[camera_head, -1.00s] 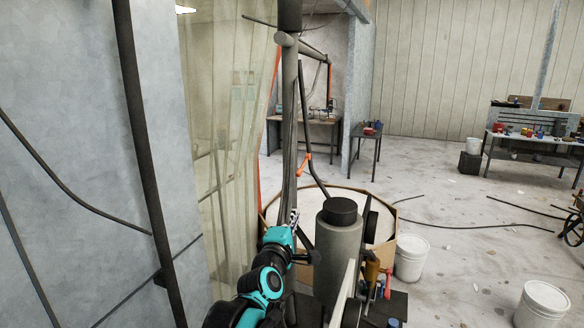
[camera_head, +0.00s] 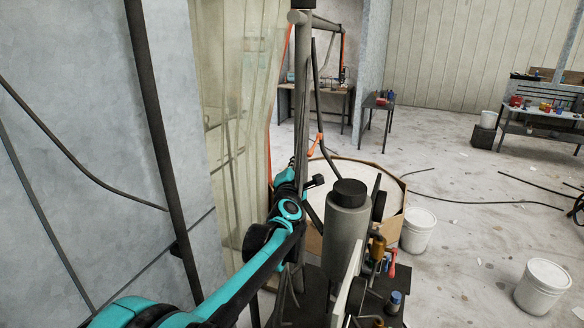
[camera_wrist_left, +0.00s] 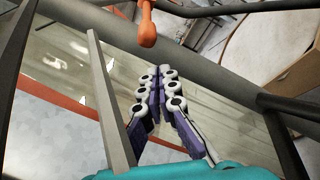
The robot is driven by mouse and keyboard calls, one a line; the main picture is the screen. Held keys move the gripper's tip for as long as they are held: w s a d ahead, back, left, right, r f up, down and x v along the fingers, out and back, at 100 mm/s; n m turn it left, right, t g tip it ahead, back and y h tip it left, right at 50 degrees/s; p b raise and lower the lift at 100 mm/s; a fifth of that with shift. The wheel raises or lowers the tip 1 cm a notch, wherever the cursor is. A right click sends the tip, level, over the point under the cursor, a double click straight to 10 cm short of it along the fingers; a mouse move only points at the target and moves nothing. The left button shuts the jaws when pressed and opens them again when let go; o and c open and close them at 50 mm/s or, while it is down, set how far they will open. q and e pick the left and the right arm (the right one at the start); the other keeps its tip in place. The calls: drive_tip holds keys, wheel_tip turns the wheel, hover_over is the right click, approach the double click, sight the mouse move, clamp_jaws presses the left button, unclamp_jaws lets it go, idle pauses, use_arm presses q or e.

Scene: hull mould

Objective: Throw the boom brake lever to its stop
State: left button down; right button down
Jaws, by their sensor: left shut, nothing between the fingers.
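An orange lever (camera_head: 316,143), which I take to be the boom brake lever, hangs beside the dark boom post in the head view. In the left wrist view the orange handle (camera_wrist_left: 147,25) is at the top, with a rounded knob at its lower end. My left gripper (camera_wrist_left: 158,72) is shut and empty. Its fingertips point toward the knob, with a visible gap between them. In the head view the teal left arm (camera_head: 289,209) reaches up along the post, and its fingers are mostly hidden. My right gripper is not in view.
A grey cylinder with a black cap (camera_head: 347,220) stands right of the arm. A red handle (camera_head: 392,262) is beside it. A round pale-topped tub (camera_head: 400,215) lies behind. White buckets (camera_head: 417,230) stand on the floor. Grey wall (camera_head: 60,170) fills the left.

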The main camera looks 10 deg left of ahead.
use_arm(q)
drive_tip(key=r, duration=0.1)
drive_tip(key=s+d+r, duration=0.1)
drive_tip(key=r, duration=0.1)
drive_tip(key=s+d+r, duration=0.1)
drive_tip(key=r, duration=0.1)
drive_tip(key=shift+p, duration=0.35)
drive_tip(key=shift+f, duration=0.1)
idle(0.4)
